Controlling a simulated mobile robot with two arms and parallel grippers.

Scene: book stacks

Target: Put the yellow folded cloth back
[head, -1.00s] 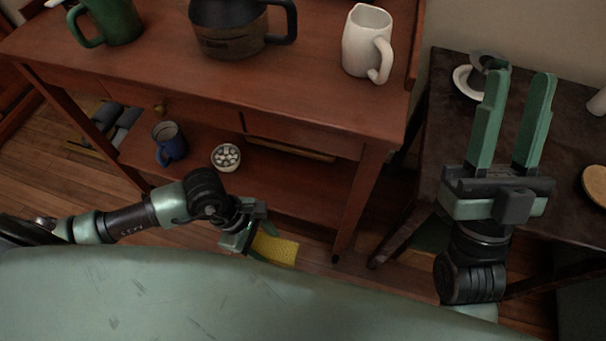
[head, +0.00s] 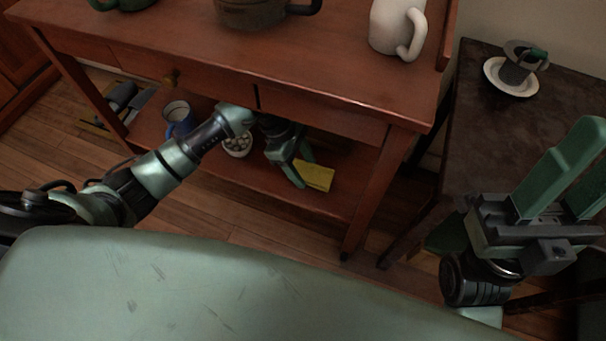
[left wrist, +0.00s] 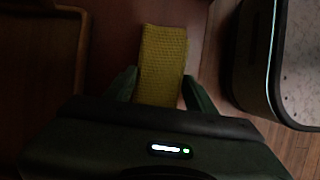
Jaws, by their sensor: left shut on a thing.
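The yellow folded cloth (head: 318,177) is at the lower shelf (head: 265,188) of the red-brown wooden table, towards its right part. My left gripper (head: 299,176) reaches in under the tabletop and is shut on the cloth. In the left wrist view the cloth (left wrist: 162,58) sticks out flat between the two green fingers of the left gripper (left wrist: 160,88). I cannot tell whether the cloth touches the shelf. My right gripper (head: 575,185) is at the right, with its green fingers apart and nothing between them.
On the lower shelf, a blue mug (head: 180,121) and a bowl of pale pieces (head: 238,145) stand left of my left gripper. A white pitcher (head: 396,28) stands on the tabletop above. A table leg (head: 380,190) is right of the cloth. A dark side table (head: 500,130) holds a white saucer (head: 497,82).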

